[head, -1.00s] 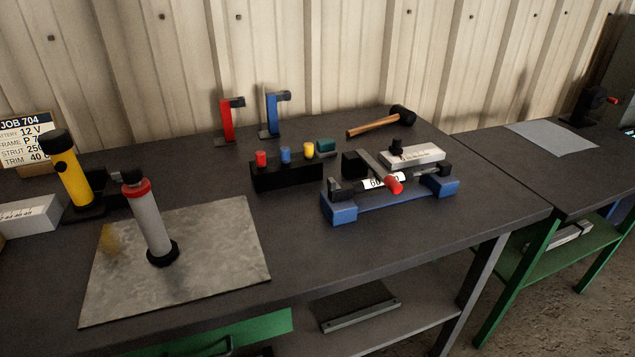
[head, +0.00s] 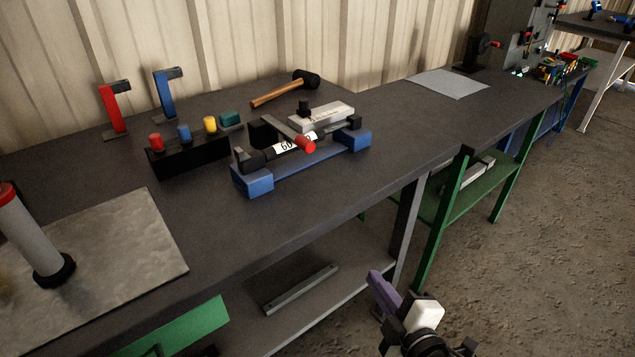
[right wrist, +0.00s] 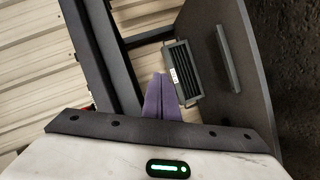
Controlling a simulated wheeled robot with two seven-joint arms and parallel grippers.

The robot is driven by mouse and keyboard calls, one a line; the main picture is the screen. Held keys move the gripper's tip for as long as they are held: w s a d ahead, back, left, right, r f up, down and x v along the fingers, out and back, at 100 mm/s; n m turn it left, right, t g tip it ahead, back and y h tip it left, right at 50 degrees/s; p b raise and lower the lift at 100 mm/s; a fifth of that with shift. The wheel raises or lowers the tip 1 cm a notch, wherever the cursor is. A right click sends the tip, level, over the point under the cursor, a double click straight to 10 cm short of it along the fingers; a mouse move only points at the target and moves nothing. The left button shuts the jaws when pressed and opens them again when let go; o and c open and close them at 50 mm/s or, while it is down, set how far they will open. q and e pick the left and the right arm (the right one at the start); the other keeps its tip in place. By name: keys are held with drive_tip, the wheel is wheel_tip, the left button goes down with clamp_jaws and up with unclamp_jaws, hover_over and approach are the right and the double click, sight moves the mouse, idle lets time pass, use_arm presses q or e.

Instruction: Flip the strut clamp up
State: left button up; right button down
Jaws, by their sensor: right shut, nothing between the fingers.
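The strut clamp is a grey lever with a red tip (head: 305,145), lying across a labelled strut (head: 284,147) in a blue cradle (head: 320,162) on the dark bench. The lever's red end points toward the bench's front edge. My right gripper (head: 374,281) is at the bottom of the head view, in front of the bench and well apart from the clamp. Its purple fingers are shut and empty; they also show in the right wrist view (right wrist: 159,88). My left gripper is not in view.
A black block with coloured knobs (head: 195,152) stands left of the cradle. A white box (head: 322,117) and a hammer (head: 280,92) lie behind it. A grey cylinder (head: 28,235) stands on a metal plate (head: 135,255). The bench front before the cradle is clear.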

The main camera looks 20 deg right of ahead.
drive_tip(key=w+d+r+n+t+b, duration=0.1)
drive_tip(key=w+r+n+t+b, duration=0.15)
drive_tip(key=w+r+n, duration=0.2)
drive_tip(key=n+t+y+b, duration=0.15)
drive_tip(key=n+t, duration=0.25)
drive_tip(key=n, duration=0.5)
approach(351, 204)
drive_tip(key=w+d+r, duration=0.3)
drive_tip(key=w+r, duration=0.1)
drive_tip(key=w, duration=0.1)
drive_tip(key=a+n+y, duration=0.1)
drive_tip(key=n, duration=0.2)
drive_tip(key=w+a+r+n+g+y, duration=0.1)
drive_tip(key=n+y, duration=0.1)
drive_tip(key=n, duration=0.2)
drive_tip(key=a+n+y, duration=0.2)
drive_tip(key=n, duration=0.2)
drive_tip(key=shift+w+r, duration=0.3)
drive_tip(key=shift+r, duration=0.1)
drive_tip(key=shift+w+a+f+n+g+y, duration=0.1)
drive_tip(key=shift+a+n+g+y, duration=0.15)
drive_tip(key=shift+n, duration=0.4)
drive_tip(key=shift+w+a+f+n+g+y, duration=0.1)
drive_tip(key=shift+a+n+g+y, duration=0.1)
drive_tip(key=shift+n, duration=0.4)
